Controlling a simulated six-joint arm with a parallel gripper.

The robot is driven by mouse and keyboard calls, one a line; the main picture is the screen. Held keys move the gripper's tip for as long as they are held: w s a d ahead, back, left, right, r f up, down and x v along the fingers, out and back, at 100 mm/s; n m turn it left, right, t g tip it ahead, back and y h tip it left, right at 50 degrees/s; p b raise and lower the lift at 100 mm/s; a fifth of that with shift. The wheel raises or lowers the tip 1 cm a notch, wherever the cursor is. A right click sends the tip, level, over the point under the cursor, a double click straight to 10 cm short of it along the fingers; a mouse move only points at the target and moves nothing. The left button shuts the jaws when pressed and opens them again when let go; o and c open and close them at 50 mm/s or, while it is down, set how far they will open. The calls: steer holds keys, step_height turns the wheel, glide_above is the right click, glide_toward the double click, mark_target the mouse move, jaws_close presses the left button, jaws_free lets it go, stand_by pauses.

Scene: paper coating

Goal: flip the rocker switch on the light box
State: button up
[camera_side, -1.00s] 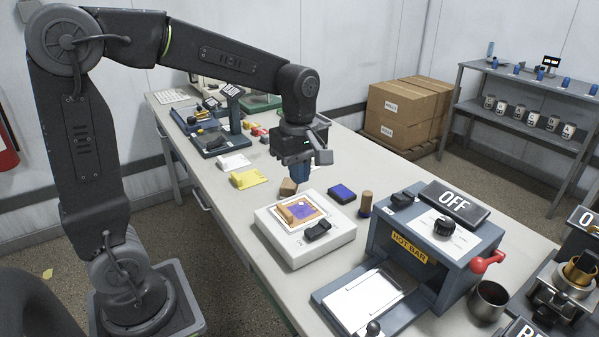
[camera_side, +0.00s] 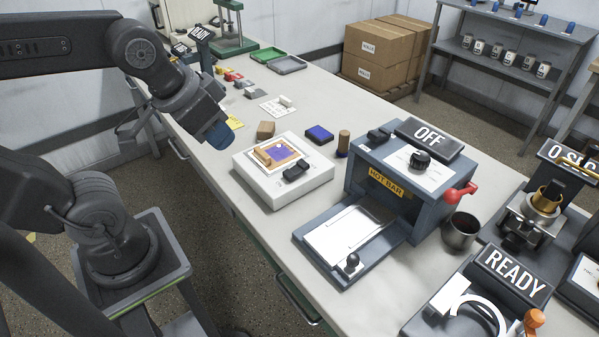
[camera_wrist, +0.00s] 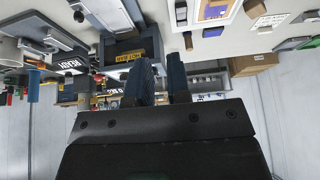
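The light box (camera_side: 262,192) is a white slab on the table, with a purple and orange print and a small wooden piece on top. Its black rocker switch (camera_side: 296,172) is on the near right part of the top; which side is pressed I cannot tell. My gripper (camera_side: 217,135), with blue fingertips, is in the air left of the light box, apart from it and tilted. In the wrist view, its two fingers (camera_wrist: 160,80) show a narrow gap with nothing between them. Part of the light box (camera_wrist: 236,12) shows at that view's top edge.
A wooden block (camera_side: 266,130), a blue pad (camera_side: 319,134) and a wooden cylinder (camera_side: 343,143) stand behind the light box. The hot bar machine (camera_side: 376,187) is to its right, with its tray in front. The table left and in front of the light box is bare.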

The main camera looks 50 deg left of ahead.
mark_target(295, 168)
steer(key=o, duration=0.6)
steer(key=w+a+g, duration=0.1)
steer(key=w+g, duration=0.1)
steer(key=w, duration=0.7)
steer(key=shift+a+f+g, duration=0.25)
steer(key=shift+a+g, duration=0.1)
steer(key=shift+g, duration=0.05)
steer(key=shift+o, duration=0.6)
steer(key=w+a+f+g, duration=0.2)
steer(key=w+f, duration=0.3)
steer(key=w, duration=0.4)
steer(key=shift+a, duration=0.3)
steer(key=shift+g, duration=0.3)
step_height(295, 168, down, 14)
steer(key=shift+w+f, duration=0.15)
steer(key=shift+f, duration=0.1)
